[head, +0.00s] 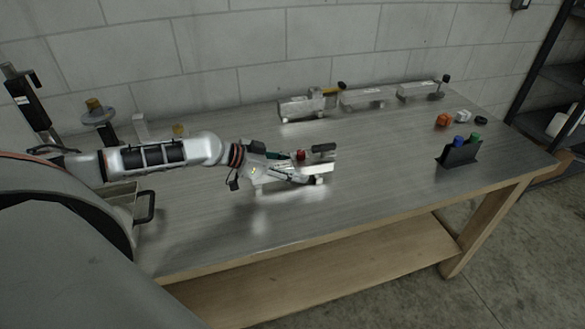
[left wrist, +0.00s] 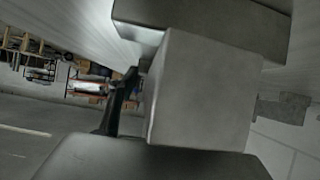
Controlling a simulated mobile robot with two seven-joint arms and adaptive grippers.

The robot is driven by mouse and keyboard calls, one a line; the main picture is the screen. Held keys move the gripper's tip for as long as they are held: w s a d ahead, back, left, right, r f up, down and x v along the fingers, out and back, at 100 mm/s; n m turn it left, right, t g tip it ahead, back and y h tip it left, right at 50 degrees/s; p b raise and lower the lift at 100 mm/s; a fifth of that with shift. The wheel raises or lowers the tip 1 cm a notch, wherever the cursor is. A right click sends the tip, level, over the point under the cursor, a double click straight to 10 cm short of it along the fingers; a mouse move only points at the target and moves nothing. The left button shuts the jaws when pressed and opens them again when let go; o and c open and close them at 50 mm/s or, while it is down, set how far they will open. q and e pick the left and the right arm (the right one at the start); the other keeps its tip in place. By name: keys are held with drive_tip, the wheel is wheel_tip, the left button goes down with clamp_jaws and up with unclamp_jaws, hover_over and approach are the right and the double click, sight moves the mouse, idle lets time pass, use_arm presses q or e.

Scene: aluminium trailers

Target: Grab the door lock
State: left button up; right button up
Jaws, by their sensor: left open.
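A small pale metal block with a dark cylindrical bar on top (head: 323,148) is on the workbench in the head view; it appears to be the door lock, but I cannot be sure. A small red part shows at its left. My left gripper (head: 313,170) reaches in from the left, low over the bench. Its jaws are open at the block, with one finger on the near side. The other finger is partly hidden. In the left wrist view a grey metal block (left wrist: 205,95) fills the middle, very close to the camera. Contact cannot be told. My right gripper is not in view.
Several metal blocks (head: 365,97) line the back of the workbench (head: 390,165) by the wall. An orange part (head: 443,119) and a dark holder (head: 460,154) with blue and green items stand at the right. The bench's front middle is clear.

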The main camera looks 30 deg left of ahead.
use_arm(q)
clamp_jaws()
drive_tip(key=shift+r, duration=0.1)
